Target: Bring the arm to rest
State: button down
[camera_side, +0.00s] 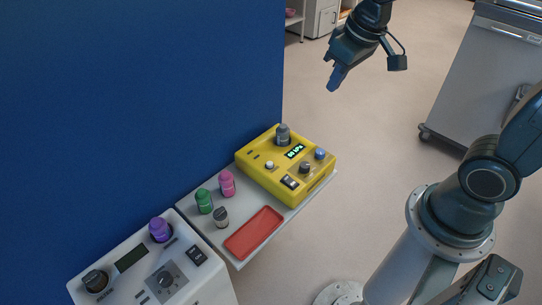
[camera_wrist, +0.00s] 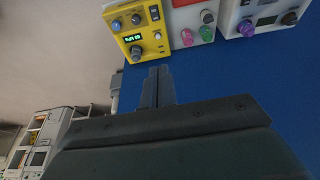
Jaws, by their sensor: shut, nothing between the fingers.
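My gripper (camera_side: 335,79) is high at the top of the side view, up and to the right of the yellow device and well apart from it. Its fingers are together with nothing between them. In the wrist view the closed fingers (camera_wrist: 158,86) stand out against the blue wall panel, apart from everything. My arm is raised, with the gripper over open floor.
A yellow device (camera_side: 262,178) with a lit display sits on a grey shelf (camera_side: 238,262) by a blue wall (camera_side: 130,90). A red tray (camera_side: 253,233), several small coloured bottles and a white device (camera_side: 205,283) are nearby. A steel cart (camera_side: 478,85) stands right.

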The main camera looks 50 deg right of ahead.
jog(key=s+r+t, duration=0.1)
jog(key=s+r, duration=0.2)
jog(key=s, duration=0.3)
jog(key=s+r+t, duration=0.1)
jog(key=s+r, duration=0.2)
jog(key=s, duration=0.4)
jog(key=shift+s+a, duration=0.25)
jog(key=shift+a, duration=0.1)
